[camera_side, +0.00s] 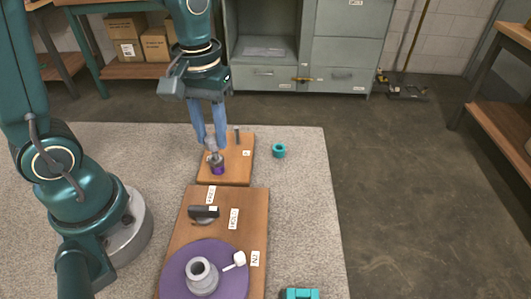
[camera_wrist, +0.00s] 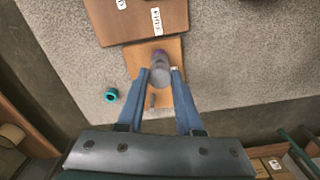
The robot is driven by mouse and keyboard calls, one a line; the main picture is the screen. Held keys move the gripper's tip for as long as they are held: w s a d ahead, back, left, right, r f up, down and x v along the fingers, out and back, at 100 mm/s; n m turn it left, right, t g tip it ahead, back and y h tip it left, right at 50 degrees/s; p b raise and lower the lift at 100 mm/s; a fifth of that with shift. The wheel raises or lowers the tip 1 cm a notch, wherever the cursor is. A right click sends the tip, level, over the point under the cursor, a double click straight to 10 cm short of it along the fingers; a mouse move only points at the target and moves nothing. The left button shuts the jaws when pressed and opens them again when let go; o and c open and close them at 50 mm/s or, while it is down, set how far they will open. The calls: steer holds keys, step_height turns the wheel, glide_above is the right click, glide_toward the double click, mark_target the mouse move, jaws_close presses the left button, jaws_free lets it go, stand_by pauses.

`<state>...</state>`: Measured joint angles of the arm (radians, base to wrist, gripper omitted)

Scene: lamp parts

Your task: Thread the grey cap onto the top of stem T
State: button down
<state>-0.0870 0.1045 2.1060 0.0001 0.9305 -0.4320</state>
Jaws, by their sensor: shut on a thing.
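My gripper (camera_side: 213,146) points down over the small wooden board (camera_side: 239,171), its blue fingers shut on a grey rounded piece, which looks like the grey cap (camera_wrist: 160,74). Just below the fingertips stands a short piece with a grey upper part and a purple base (camera_side: 218,170); the purple also shows in the wrist view (camera_wrist: 158,53). Whether the held piece touches it, I cannot tell. A thin dark upright peg (camera_side: 237,134) stands at the board's back. The label on this board is too small to read, so I cannot tell which upright is stem T.
A teal ring (camera_side: 279,150) lies on the carpet right of the small board. In front, a larger wooden board (camera_side: 258,212) carries labels, a dark block (camera_side: 204,211) and a purple disc (camera_side: 178,265) with a grey collar (camera_side: 202,277) and a white piece (camera_side: 238,259). Carpet to the right is mostly clear.

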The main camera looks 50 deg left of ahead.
steer(key=shift+f, duration=1.2)
stand_by(1.3)
steer(key=c, duration=1.3)
jaws_free()
jaws_close()
steer(key=shift+f, duration=0.15)
steer(key=m, duration=0.4)
steer(key=shift+m, duration=1.5)
steer(key=shift+s, duration=0.1)
